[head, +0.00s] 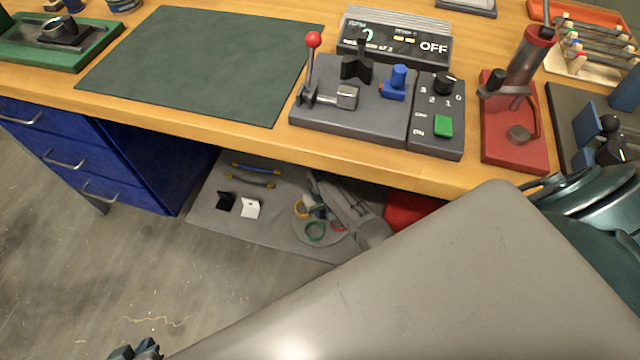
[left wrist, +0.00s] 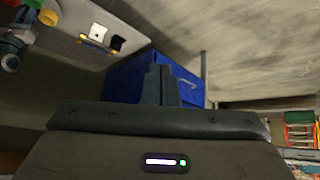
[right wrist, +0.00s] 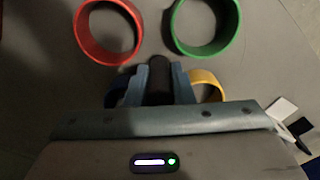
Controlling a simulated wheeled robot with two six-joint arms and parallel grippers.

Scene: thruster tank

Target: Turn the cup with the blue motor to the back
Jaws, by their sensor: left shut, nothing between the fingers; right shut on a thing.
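My right gripper (right wrist: 157,82) is shut on a dark upright post (right wrist: 157,72) on a grey surface under the bench. Ring-shaped cups stand around it: red (right wrist: 108,32), green (right wrist: 207,24), yellow (right wrist: 207,87) and a dark blue one (right wrist: 117,92) mostly hidden by the fingers. The red and green cups look empty. In the head view, my right gripper (head: 318,190) covers part of this group; the green cup (head: 316,231) and yellow cup (head: 300,209) show. I cannot make out a blue motor in any cup. My left gripper (head: 135,350) is shut and empty, low at the left.
A wooden bench edge (head: 250,146) overhangs the low grey mat (head: 208,212). A white bracket (head: 250,208) and black bracket (head: 226,201) lie left of the cups. Blue drawers (head: 60,150) stand at the left. A blue part (head: 397,82) sits on the bench's test stand.

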